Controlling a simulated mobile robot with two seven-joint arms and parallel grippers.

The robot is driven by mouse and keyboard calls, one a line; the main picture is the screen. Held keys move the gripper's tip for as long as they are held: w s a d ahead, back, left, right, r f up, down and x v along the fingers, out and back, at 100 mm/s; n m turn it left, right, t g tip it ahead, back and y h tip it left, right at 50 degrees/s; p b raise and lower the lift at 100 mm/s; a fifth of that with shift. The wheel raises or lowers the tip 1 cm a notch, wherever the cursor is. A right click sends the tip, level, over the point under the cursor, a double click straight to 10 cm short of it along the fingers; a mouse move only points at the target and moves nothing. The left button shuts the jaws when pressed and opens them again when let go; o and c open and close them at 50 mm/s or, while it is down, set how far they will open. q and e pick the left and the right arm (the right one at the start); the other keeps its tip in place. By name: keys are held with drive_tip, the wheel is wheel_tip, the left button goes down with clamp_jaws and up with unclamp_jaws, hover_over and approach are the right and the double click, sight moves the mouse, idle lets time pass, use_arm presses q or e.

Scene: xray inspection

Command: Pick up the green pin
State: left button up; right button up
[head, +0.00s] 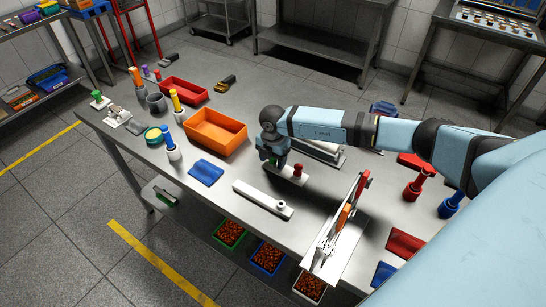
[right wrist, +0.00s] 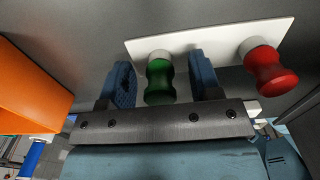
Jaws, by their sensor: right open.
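The green pin (right wrist: 160,80) stands in a white base plate (right wrist: 215,40), which also carries a red pin (right wrist: 270,68). My right gripper (right wrist: 162,76) is open, with one blue finger on each side of the green pin and visible gaps between them. In the head view my right gripper (head: 272,158) is low over the table at the plate (head: 290,181), beside the red pin (head: 298,170). My left gripper is not in view.
An orange bin (head: 216,133) stands left of the right gripper. A white bar (head: 262,200) lies in front, and an upright rack (head: 335,240) with red and orange handles stands to the right. Another green-topped item (head: 97,95) is at the table's far left.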

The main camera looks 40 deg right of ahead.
drive_tip(key=c, duration=1)
drive_tip(key=shift+r, duration=0.15)
